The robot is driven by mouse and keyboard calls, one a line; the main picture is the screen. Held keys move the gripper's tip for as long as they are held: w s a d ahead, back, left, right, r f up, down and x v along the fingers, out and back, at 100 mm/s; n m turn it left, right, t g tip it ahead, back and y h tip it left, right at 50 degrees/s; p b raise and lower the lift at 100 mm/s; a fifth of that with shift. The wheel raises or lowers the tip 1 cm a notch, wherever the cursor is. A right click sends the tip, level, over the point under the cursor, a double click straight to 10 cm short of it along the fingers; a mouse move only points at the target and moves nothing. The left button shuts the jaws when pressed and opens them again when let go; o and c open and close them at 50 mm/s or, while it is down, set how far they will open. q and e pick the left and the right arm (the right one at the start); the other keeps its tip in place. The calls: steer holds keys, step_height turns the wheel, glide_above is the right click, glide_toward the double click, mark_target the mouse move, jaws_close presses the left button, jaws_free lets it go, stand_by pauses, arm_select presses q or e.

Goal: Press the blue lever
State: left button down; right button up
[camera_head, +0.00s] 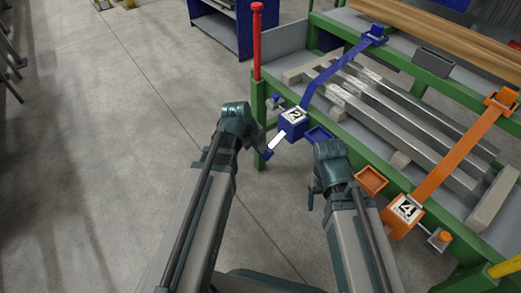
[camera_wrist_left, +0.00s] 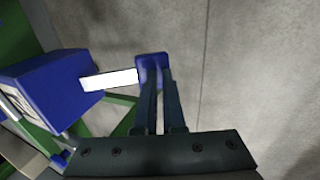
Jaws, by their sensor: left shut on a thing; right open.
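The blue lever is a white bar with a blue end plate (camera_wrist_left: 152,62), sticking out from a blue box (camera_head: 293,124) marked 2 on the green table frame. The lever's white bar (camera_head: 277,141) shows in the head view and slopes down to the left. My left gripper (camera_head: 264,151) is at the lever's outer end. In the left wrist view its two fingers (camera_wrist_left: 158,84) are closed on the blue end plate, partly covering it. My right gripper (camera_head: 311,194) is open and empty, lower right of the lever and apart from it; its fingers are small and dark.
An orange box (camera_head: 404,213) marked 4 with an orange arm stands on the table's front at right. Metal bars (camera_head: 400,125) lie on the green table (camera_head: 440,212). A red-topped post (camera_head: 257,45) rises at its left corner.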

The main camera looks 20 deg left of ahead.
arm_select(q)
steer(key=shift+f, duration=0.15)
stand_by(0.3)
steer(key=shift+s, duration=0.1)
steer(key=s+a+f+p+v, duration=0.1)
steer(key=s+p+v, duration=0.1)
steer(key=p+v, duration=1)
steer(key=shift+s+a+r, duration=0.2)
steer(key=shift+a+r, duration=0.3)
steer(key=shift+r, duration=0.4)
steer(key=w+d+r+g+y+p, duration=0.2)
steer(key=w+d+r+p, duration=0.3)
steer(key=r+p, duration=0.3)
steer(key=shift+w+r+g+y+p, duration=0.3)
steer(key=shift+w+g+p, duration=0.45)
steer(key=shift+p, duration=0.3)
